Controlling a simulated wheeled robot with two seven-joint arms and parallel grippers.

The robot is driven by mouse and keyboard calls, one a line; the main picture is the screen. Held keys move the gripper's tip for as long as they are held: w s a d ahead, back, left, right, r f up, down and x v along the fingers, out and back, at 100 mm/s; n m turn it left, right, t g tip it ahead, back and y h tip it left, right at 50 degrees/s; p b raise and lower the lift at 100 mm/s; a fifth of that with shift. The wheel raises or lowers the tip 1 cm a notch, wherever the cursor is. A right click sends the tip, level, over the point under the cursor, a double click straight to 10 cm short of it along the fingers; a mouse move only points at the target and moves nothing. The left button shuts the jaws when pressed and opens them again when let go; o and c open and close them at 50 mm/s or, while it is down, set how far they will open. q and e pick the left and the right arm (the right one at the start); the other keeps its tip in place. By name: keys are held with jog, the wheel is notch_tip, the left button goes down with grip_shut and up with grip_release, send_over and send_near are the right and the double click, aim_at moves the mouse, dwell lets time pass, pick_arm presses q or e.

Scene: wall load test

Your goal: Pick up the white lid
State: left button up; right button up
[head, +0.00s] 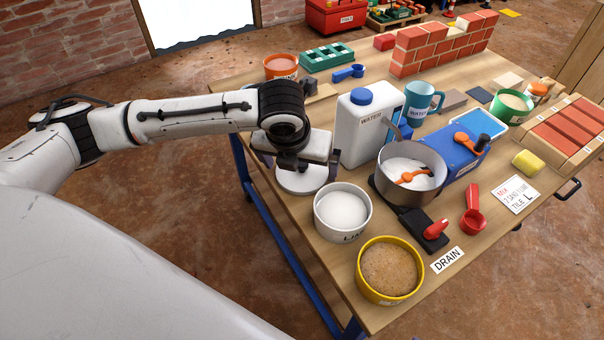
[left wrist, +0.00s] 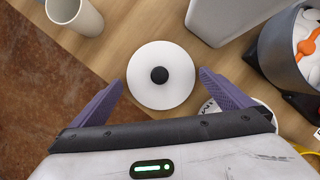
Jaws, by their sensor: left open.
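The white lid (left wrist: 161,90) is a round disc with a black knob (left wrist: 159,74) at its centre. In the head view the white lid (head: 301,181) lies near the table's left edge, partly hidden under my left gripper. My left gripper (head: 300,165) is above it. In the left wrist view the two purple fingers of my left gripper (left wrist: 164,88) are spread wide on either side of the lid, and nothing is held between them. My right gripper is not in view.
The white lime bucket (head: 342,212) stands close to the lid's right. The water jug (head: 362,130) stands behind it, and a metal pot (head: 428,186) on a scale is farther right. A yellow bucket of sand (head: 390,270) is at the front. The table's left edge is near the lid.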

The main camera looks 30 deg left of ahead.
pick_arm(q)
jog(key=shift+w+f, duration=0.2)
jog(key=shift+f, duration=0.25)
jog(key=shift+r, duration=0.1)
jog(key=c, duration=0.9)
